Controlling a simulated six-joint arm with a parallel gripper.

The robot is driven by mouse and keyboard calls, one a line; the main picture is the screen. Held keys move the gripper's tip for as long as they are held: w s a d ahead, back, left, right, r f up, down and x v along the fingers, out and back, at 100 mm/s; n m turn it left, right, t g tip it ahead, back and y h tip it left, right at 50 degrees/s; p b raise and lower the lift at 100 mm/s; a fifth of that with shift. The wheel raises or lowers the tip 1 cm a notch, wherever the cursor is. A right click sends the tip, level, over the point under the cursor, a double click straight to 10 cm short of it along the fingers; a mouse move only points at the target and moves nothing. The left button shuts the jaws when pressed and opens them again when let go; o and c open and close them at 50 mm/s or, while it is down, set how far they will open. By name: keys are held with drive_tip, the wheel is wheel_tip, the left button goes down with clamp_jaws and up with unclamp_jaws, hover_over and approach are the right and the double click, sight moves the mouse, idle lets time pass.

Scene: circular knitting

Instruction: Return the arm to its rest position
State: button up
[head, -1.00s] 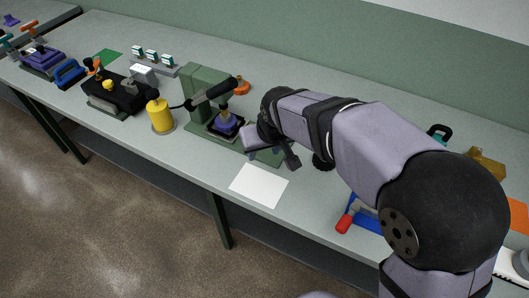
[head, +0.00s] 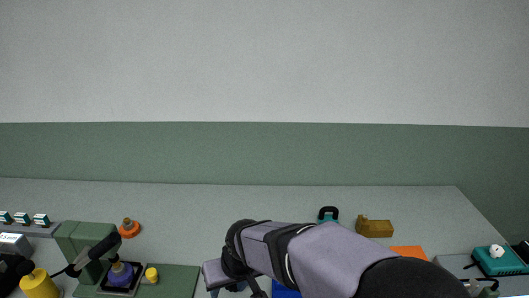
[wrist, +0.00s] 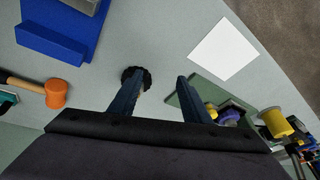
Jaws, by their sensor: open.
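My arm (head: 325,258) reaches across the lower middle of the head view, in purple-grey with black bands. My gripper (head: 236,290) is at its left end, cut by the lower edge, to the right of a green press (head: 88,250). In the wrist view my gripper (wrist: 158,90) shows two dark blue fingers held apart with nothing gripped. A black round piece (wrist: 134,73) lies on the table, partly behind the left finger.
The green base plate (head: 180,283) carries a purple piece (head: 121,274) and a small yellow one (head: 151,275). A yellow spool (head: 39,285) stands left. The wrist view shows a white sheet (wrist: 222,48), a blue block (wrist: 62,40) and an orange mallet head (wrist: 56,94).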

drive_tip(key=s+d+m, duration=0.1)
drive_tip(key=d+m, duration=0.1)
drive_tip(key=d, duration=0.4)
drive_tip(key=s+d+m+p, duration=0.1)
drive_tip(key=s+d+m, duration=0.1)
drive_tip(key=d, duration=0.4)
drive_tip(key=s+d+m, duration=0.1)
drive_tip(key=d+m, duration=0.1)
drive_tip(key=d, duration=0.3)
drive_tip(key=shift+s+d+m+p, duration=0.2)
drive_tip(key=shift+d+m+p, duration=0.2)
drive_tip(key=s+d+f+n+g+h, duration=0.1)
drive_tip(key=s+d+f+g+h, duration=0.1)
drive_tip(key=s+d, duration=0.5)
drive_tip(key=s+f+g, duration=0.1)
drive_tip(key=s, duration=0.2)
drive_tip(key=shift+f+n+h, duration=0.15)
drive_tip(key=shift+n+h, duration=0.15)
drive_tip(key=shift+n, duration=0.1)
